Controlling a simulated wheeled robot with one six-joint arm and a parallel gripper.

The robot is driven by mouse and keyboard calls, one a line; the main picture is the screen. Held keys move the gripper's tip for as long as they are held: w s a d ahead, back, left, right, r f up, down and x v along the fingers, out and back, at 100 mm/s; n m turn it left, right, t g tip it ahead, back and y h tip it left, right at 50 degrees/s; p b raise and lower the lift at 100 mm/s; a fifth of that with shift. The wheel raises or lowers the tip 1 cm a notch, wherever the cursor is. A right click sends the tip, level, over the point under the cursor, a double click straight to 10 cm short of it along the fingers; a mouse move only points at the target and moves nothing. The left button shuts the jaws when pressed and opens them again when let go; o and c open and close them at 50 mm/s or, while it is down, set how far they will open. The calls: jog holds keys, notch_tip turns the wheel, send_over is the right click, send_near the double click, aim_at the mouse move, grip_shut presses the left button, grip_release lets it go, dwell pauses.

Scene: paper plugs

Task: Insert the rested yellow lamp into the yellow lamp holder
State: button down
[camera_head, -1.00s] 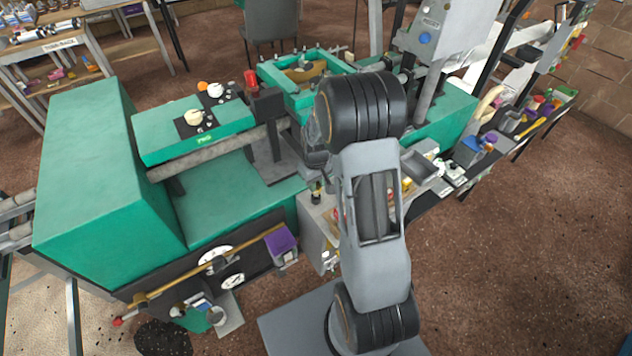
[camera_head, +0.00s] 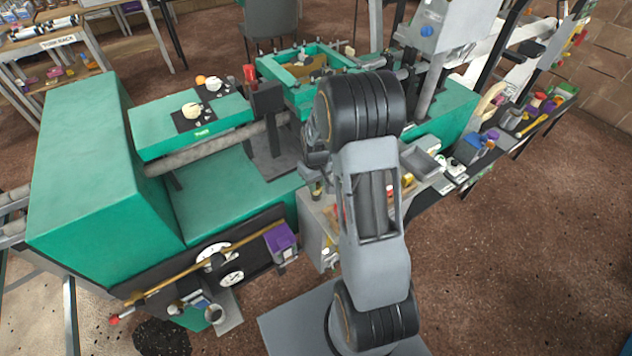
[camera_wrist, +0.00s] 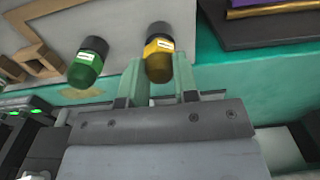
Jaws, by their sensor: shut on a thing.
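I cannot make out the yellow lamp holder in either view.
A grey panel (camera_wrist: 120,20) lies behind the lamps, with a brown frame (camera_wrist: 35,45) at left. Dark slabs (camera_wrist: 270,28) are at upper right. In the head view a large green machine (camera_head: 80,150) stands at left; the brown floor (camera_head: 540,250) at right is clear.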

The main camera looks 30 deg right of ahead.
jog(key=shift+f, duration=0.25)
jog(key=c, duration=0.8)
grip_release()
jog(key=shift+r, duration=0.1)
jog(key=shift+r+p, duration=1.85)
jog(key=shift+r, duration=0.9)
notch_tip(320, 180, up, 14)
jog(key=shift+f+b, duration=0.1)
jog(key=shift+b, duration=0.45)
